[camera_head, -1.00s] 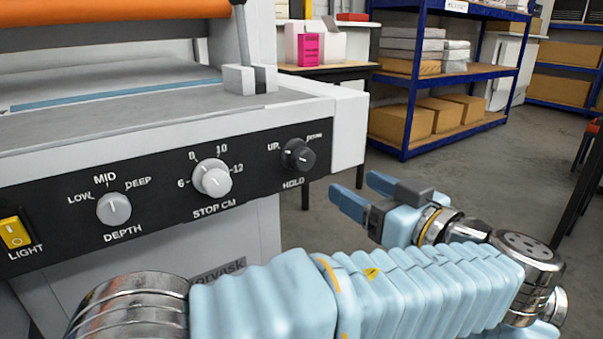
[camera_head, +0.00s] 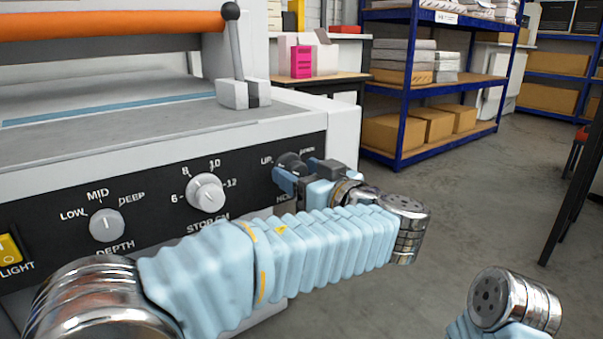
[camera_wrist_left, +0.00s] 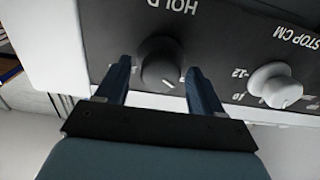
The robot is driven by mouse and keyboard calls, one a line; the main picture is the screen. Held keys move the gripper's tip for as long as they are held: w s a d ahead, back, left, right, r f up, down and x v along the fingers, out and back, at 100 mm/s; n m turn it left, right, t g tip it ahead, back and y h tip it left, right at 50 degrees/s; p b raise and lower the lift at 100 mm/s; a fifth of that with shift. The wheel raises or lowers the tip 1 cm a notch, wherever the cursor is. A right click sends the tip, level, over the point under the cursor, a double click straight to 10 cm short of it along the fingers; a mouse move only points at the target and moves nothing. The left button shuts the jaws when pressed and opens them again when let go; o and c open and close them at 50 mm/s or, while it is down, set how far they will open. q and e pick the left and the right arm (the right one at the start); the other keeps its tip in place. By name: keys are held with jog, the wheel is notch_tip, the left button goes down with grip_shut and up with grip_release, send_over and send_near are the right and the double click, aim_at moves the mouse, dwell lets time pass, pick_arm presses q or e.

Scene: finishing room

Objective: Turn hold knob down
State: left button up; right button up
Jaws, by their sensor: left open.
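The black hold knob (camera_head: 291,161) sits at the right end of the machine's black control panel, partly hidden by my left gripper (camera_head: 293,178) in the head view. The UP label shows to its left; the HOLD label below is mostly covered. In the left wrist view the hold knob (camera_wrist_left: 161,62) lies between the two blue fingers of my left gripper (camera_wrist_left: 160,80), which is open with a finger on either side. A pale pointer line shows on the knob's face. I cannot tell whether the fingers touch it. My right gripper is out of view.
The grey stop cm knob (camera_head: 206,192) and the depth knob (camera_head: 107,225) are on the same panel, left of the hold knob. A yellow light switch (camera_head: 10,247) is at the far left. A lever (camera_head: 236,60) stands on top. Open floor lies to the right.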

pick_arm(q)
jog(key=shift+c, duration=0.3)
jog(key=c, duration=1)
jog(key=shift+o, duration=0.2)
